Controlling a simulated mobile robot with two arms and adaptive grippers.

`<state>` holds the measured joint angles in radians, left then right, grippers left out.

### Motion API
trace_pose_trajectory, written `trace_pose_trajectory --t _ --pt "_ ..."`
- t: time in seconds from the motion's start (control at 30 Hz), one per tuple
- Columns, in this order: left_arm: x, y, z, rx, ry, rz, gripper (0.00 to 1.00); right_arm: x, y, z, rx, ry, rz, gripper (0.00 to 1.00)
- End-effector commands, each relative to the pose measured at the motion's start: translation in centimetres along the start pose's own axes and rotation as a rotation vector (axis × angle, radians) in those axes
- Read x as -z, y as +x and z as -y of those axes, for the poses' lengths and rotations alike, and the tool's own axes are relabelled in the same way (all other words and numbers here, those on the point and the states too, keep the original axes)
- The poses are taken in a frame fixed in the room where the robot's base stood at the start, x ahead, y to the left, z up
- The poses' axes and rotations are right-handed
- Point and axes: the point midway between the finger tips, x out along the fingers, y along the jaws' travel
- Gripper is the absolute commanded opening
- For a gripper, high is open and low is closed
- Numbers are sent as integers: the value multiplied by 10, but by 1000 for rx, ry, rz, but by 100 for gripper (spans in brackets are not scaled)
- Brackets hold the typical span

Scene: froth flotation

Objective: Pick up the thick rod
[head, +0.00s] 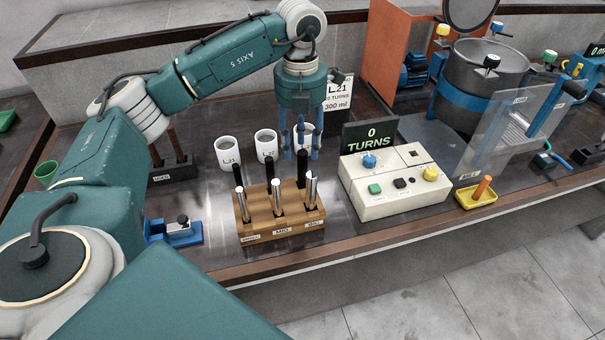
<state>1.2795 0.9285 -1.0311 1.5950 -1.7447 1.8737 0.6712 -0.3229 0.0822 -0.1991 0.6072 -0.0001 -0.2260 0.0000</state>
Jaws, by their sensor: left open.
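A wooden rack (279,217) stands near the front edge of the bench, holding upright rods with silver and black parts. Its front labels seem to read small, mid and big from left to right. The silver rod at the right-hand label (312,190) looks like the thick rod, though thickness is hard to compare here. A black upright piece stands just behind it. My left gripper (301,150) points down with blue fingers apart and empty, above and behind the rack's right end. It overlaps the third white cup in the picture. My right gripper is out of view.
White cups (228,154) stand behind the rack. A control box (393,186) with buttons and a "0 TURNS" display (370,136) is to its right. A blue device (173,231) sits left of the rack. A yellow tray (477,195) and a steel tank (485,85) are farther right.

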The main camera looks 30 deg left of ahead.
Motion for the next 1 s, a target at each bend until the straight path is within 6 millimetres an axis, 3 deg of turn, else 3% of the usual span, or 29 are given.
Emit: trace_pose_trajectory --t 0.2,0.33,0.6,0.63,0.83,1.0 --pt "7 26 5 -2 1 -6 41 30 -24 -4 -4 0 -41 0" --pt "5 44 5 -1 -1 -3 41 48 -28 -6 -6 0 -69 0" --pt "5 50 5 -1 0 -1 41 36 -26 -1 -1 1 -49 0" --pt "5 50 5 -1 0 -1 39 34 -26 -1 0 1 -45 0" --pt "5 50 5 0 0 -1 0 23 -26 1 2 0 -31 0" --pt "4 48 5 1 0 2 0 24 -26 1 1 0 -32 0"
